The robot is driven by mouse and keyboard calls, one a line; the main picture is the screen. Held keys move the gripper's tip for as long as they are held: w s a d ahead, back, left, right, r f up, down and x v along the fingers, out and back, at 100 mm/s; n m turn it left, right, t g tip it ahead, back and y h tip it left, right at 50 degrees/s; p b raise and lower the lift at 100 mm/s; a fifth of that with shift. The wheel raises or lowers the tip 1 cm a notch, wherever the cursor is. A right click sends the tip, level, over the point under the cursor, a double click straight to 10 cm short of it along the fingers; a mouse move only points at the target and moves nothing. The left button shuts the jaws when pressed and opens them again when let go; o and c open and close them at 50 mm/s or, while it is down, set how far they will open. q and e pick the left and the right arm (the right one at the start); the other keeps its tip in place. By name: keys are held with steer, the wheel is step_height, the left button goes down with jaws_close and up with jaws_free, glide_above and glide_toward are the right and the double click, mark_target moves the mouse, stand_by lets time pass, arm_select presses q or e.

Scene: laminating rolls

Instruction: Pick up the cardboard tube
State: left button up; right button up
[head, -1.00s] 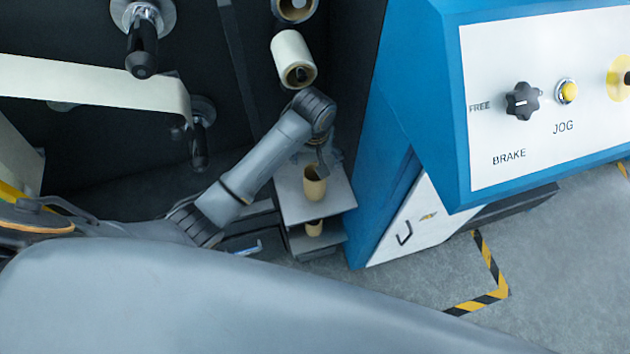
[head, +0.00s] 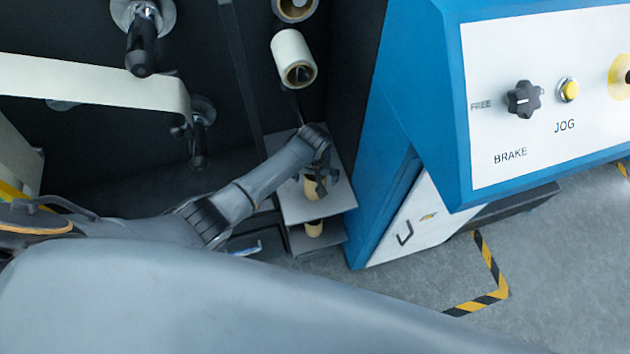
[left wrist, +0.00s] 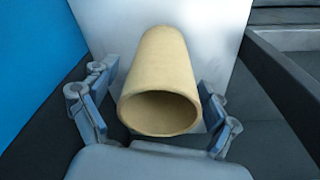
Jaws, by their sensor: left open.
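The cardboard tube (head: 314,188) is tan and hollow and stands on the upper grey shelf of a small stand. It fills the middle of the left wrist view (left wrist: 160,82), its open end facing the camera. My left gripper (head: 318,182) is at the tube and partly covers it in the head view. In the left wrist view the gripper's open fingers (left wrist: 155,105) lie on either side of the tube. A gap shows between the tube and the left finger; the right finger is close to the tube's side. My right gripper is not in view.
The blue machine housing (head: 400,130) stands close on the right. A white roll (head: 290,48) hangs above, and black-handled spindles (head: 141,48) are at upper left.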

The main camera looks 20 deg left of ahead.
arm_select(q)
steer(key=shift+w+f, duration=0.1)
steer(key=shift+f, duration=0.35)
steer(key=c, duration=1.2)
steer(key=shift+c, duration=0.2)
steer(key=shift+r, duration=0.15)
